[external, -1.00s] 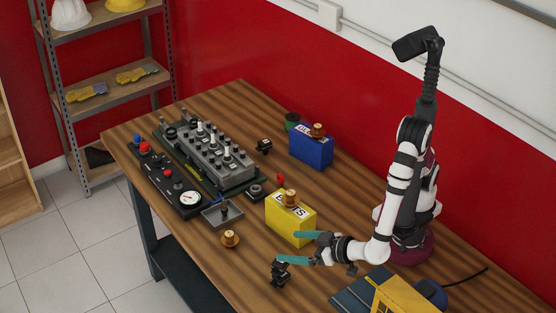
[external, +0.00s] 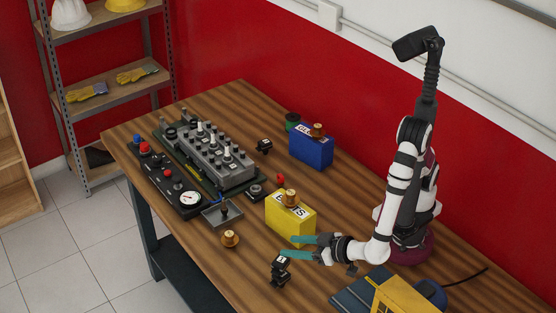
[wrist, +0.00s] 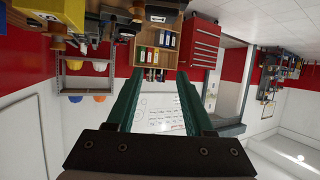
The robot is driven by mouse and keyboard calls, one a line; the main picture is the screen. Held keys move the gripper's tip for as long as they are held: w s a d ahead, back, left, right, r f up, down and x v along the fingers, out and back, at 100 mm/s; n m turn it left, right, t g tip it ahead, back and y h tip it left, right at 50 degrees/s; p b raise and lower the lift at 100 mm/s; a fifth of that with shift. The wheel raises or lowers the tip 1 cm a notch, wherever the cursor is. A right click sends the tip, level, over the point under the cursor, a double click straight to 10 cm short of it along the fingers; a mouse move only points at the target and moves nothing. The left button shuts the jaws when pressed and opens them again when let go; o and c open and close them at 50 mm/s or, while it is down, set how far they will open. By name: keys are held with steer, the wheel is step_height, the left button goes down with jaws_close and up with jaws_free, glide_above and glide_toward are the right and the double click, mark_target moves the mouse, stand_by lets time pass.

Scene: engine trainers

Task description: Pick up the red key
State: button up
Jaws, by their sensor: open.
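A small red piece (external: 280,180), too small to make out clearly as a key, stands on the wooden table beside a black knob, behind the yellow box. My gripper (external: 299,247) is low over the table, in front of the yellow box, well to the near side of the red piece. Its two teal fingers point left and are apart with nothing between them. The wrist view shows the fingers (wrist: 158,85) spread and empty; I cannot make out the red piece there.
The yellow box (external: 290,222) with a brass knob stands close to my gripper. A black labelled part (external: 280,270) is right by the lower finger. A blue box (external: 311,152), engine trainer (external: 212,152) and small tray (external: 222,214) stand farther back. A brass knob (external: 230,238) lies left.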

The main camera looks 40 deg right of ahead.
steer(key=w+d+r+m+g+h, duration=0.2)
steer(key=w+d+m+g+h, duration=0.15)
steer(key=w+d+h, duration=1.05)
steer(key=w+d+r+m+g+y, duration=0.1)
steer(key=w+d+g+y, duration=0.2)
steer(key=d, duration=0.7)
steer(key=s+d+r+m+g+y, duration=0.15)
steer(key=s+d+m+g, duration=0.35)
steer(key=d, duration=0.5)
steer(key=n+t+y, duration=0.2)
steer(key=n+t, duration=0.1)
steer(key=t, duration=1)
glide_above(282, 177)
steer(key=s, duration=0.3)
step_height(282, 177, down, 10)
steer(key=f, duration=0.7)
steer(key=shift+w+a+f, duration=0.15)
steer(key=shift+w+f, duration=0.05)
steer(key=shift+f, duration=0.2)
steer(key=shift+g, duration=0.25)
steer(key=x, duration=0.7)
steer(key=shift+a+r, duration=0.1)
steer(key=shift+r, duration=0.05)
jaws_close()
